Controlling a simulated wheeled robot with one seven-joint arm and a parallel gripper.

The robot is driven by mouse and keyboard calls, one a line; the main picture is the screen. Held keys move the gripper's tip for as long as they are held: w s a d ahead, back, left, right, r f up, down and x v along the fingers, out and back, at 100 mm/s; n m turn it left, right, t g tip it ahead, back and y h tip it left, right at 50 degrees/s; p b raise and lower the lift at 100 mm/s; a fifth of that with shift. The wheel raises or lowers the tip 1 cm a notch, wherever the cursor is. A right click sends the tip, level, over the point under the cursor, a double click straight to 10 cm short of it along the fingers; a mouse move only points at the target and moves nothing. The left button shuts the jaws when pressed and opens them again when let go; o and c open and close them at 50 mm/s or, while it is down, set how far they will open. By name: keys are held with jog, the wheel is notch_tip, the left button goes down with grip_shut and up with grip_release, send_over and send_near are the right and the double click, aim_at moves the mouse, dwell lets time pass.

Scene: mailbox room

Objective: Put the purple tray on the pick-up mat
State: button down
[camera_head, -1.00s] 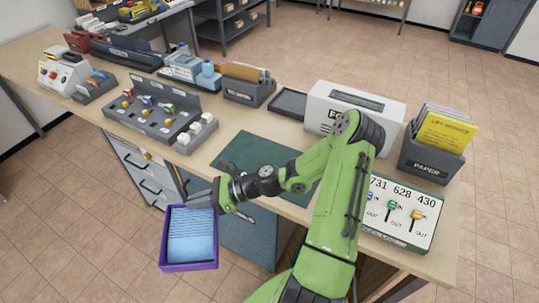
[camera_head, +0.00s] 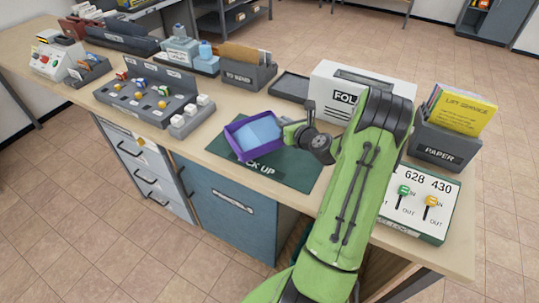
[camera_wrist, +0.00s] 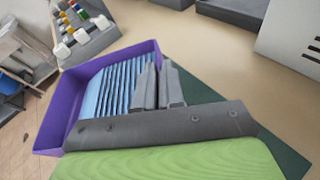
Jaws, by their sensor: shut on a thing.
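The purple tray (camera_head: 253,149) holds a stack of light blue sheets or envelopes (camera_head: 259,130). It is over the back left part of the dark green pick-up mat (camera_head: 287,172), whose "PICK UP" lettering shows in front of it. The tray looks slightly tilted, and I cannot tell whether it touches the mat. A green mat strip (camera_wrist: 284,152) shows at lower right.
A grey switch rack (camera_head: 150,98) with white blocks (camera_head: 190,117) stands left of the mat. The "TO SEND" box (camera_head: 246,76), an empty dark tray (camera_head: 290,86) and the white folder machine (camera_head: 345,90) stand behind. The numbered key panel (camera_head: 425,205) is at right.

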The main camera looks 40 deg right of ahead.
jog(key=s+d+r+m+g+h+b, duration=0.1)
jog(key=s+d+r+m+h, duration=0.15)
jog(key=d+r, duration=0.3)
jog(key=shift+h, duration=0.25)
jog(key=f+b, duration=0.1)
jog(key=f, duration=0.2)
jog(key=f+b, duration=0.1)
jog(key=f, duration=0.3)
jog(key=f+b, duration=0.2)
jog(key=f, duration=0.1)
jog(key=shift+w+d+f, duration=0.1)
jog(key=shift+w+f, duration=0.2)
jog(key=shift+f, duration=0.05)
jog(key=shift+r, duration=0.15)
jog(key=c, duration=1.2)
grip_release()
jog(key=shift+c, duration=0.2)
